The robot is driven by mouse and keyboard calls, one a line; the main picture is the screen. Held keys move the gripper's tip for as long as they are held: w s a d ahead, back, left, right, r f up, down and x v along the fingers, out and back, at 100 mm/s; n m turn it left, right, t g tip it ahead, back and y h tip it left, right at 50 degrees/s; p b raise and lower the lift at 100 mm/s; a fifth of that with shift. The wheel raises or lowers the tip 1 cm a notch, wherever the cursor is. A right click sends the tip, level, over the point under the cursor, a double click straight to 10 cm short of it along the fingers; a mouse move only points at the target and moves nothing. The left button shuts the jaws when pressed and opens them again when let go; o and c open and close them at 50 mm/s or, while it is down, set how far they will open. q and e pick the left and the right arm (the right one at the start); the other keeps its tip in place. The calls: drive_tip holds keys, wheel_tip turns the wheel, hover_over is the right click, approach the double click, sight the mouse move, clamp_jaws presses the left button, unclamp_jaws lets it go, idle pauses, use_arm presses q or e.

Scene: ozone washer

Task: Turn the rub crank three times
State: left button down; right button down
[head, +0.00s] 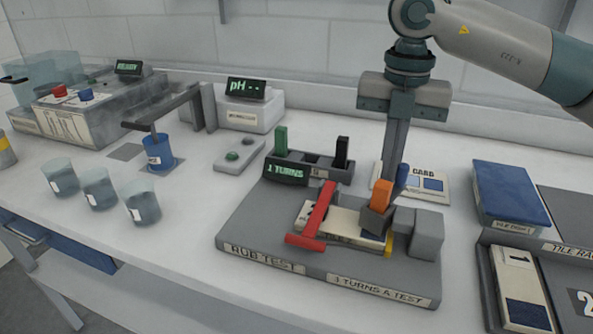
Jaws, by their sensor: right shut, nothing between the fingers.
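The rub test rig (262,232) is a grey plate on the bench with "RUB TEST" on its front edge. A red T-shaped bar (319,212) lies across a pale tile on it. An upright orange handle (381,193) stands on a dark block to the right of the bar, likely the rub crank's handle. A small display (287,172) at the rig's back appears to read "1 TURNS". My right gripper (392,184) points down right behind the orange handle, its fingers shut and empty. I cannot tell whether it touches the handle. My left gripper is out of view.
A blue peg (402,178) stands close beside my right fingers. Grey blocks (426,233) sit to their right. A card (428,184) lies behind, and a tile rack (520,235) is at right. Glass beakers (99,188) and a blue cup (158,153) stand at left.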

drive_tip(key=shift+d, duration=0.1)
drive_tip(key=shift+s+d+b, duration=0.3)
drive_tip(key=shift+d, duration=0.15)
drive_tip(key=shift+s+d, duration=0.3)
drive_tip(key=shift+d, duration=0.25)
drive_tip(key=shift+s+d+f+b, duration=0.1)
drive_tip(key=shift+s+d+b, duration=0.55)
drive_tip(key=shift+s, duration=0.1)
drive_tip(key=shift+s+d, duration=0.1)
drive_tip(key=shift+s, duration=0.1)
